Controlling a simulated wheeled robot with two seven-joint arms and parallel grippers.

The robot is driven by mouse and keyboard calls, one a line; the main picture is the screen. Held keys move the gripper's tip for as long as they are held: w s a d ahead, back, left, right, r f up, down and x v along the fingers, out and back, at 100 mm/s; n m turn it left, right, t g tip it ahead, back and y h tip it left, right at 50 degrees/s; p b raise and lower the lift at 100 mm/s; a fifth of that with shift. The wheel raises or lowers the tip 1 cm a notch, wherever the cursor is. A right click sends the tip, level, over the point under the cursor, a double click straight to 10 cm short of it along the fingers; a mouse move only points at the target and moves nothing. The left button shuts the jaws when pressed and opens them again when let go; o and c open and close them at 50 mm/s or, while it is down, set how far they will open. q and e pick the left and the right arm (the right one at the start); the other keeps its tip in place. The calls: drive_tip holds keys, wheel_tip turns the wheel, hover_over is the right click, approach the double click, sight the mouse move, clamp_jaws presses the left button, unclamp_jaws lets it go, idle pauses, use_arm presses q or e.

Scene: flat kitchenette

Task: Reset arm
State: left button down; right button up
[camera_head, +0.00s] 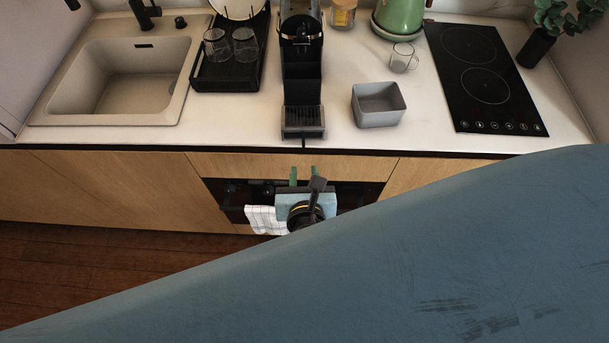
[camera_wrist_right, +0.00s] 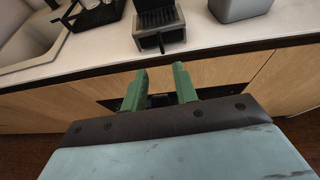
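My right gripper (camera_head: 303,174) hangs in front of the cabinet fronts, below the counter's front edge and in line with the coffee machine (camera_head: 302,75). In the right wrist view its two green fingers (camera_wrist_right: 159,90) stand apart with nothing between them, so it is open and empty. A large blue-grey part of my own arm fills the lower right of the head view and hides the floor and cabinets there. My left gripper is in neither view.
The counter (camera_head: 235,120) holds a sink (camera_head: 60,110), a black rack (camera_head: 225,78) with glasses, a grey box (camera_head: 380,118), a glass mug (camera_head: 403,58), a green kettle (camera_head: 400,18) and a hob (camera_head: 490,105). A checked towel (camera_head: 262,221) hangs at the oven front.

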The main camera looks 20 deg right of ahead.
drive_tip(key=shift+s+a+r, duration=0.1)
drive_tip(key=shift+s+r, duration=0.1)
drive_tip(key=shift+s, duration=0.15)
idle(0.3)
drive_tip(key=s+f+m+g+y+b, duration=0.25)
drive_tip(key=s+f+m, duration=0.25)
drive_tip(key=f, duration=1.1)
drive_tip(key=s+f+m+g+y+b, duration=0.1)
drive_tip(key=s+f+m+g+b, duration=0.4)
drive_tip(key=f, duration=1)
drive_tip(key=s+d+f+m+g+b, duration=0.2)
drive_tip(key=s+d+f+m, duration=0.4)
drive_tip(key=s+f+m, duration=0.4)
drive_tip(key=s+d+f+m+g+b, duration=0.2)
drive_tip(key=s+d+f+m+b, duration=0.2)
drive_tip(key=s+d+f+m, duration=0.3)
drive_tip(key=s+f+m+y, duration=0.1)
drive_tip(key=s+f+m, duration=0.1)
drive_tip(key=s+f, duration=0.1)
drive_tip(key=shift+s+m, duration=0.35)
drive_tip(key=shift+m, duration=0.05)
